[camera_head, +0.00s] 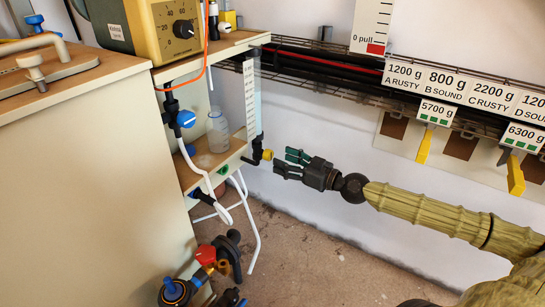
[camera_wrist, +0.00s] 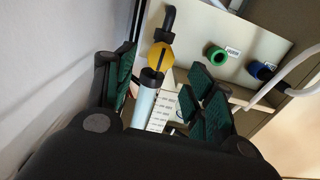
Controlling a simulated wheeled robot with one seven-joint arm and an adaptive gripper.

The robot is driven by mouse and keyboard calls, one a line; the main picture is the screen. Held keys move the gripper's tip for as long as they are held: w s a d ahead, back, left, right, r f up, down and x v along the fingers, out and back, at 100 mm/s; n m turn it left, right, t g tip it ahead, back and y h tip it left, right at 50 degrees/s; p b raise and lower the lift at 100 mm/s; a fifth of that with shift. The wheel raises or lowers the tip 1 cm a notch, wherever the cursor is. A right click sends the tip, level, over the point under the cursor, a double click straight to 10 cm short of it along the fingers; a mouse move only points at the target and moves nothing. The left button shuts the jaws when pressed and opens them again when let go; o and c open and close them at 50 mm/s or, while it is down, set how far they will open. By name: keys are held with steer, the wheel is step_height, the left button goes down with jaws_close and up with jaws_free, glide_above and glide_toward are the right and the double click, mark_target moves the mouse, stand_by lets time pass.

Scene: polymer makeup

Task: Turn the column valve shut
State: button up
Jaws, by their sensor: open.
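The column (camera_head: 250,98) is a clear upright tube with a white marked scale, at the right end of the shelf unit. At its lower end is a dark valve body with a yellow knob (camera_head: 267,154). In the wrist view the yellow knob (camera_wrist: 159,57) has a dark bar across it, beside the dark end of the pale tube (camera_wrist: 143,106). My gripper (camera_head: 288,163) is open, just right of the knob. In the wrist view its green-padded fingers stand apart to either side of the knob, with gaps visible. I cannot tell any contact.
A green fitting (camera_wrist: 215,55) and a blue fitting (camera_wrist: 262,71) sit on the panel right of the knob. A blue-handled tap (camera_head: 185,119) with white hose hangs left. Floor below the gripper is clear.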

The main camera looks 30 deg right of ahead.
mark_target(271, 155)
steer(key=shift+b+x, duration=1.1)
steer(key=shift+x, duration=1.05)
steer(key=shift+w+a+b, duration=0.15)
steer(key=shift+w+b, duration=0.15)
steer(key=shift+w, duration=0.2)
steer(key=c, duration=1)
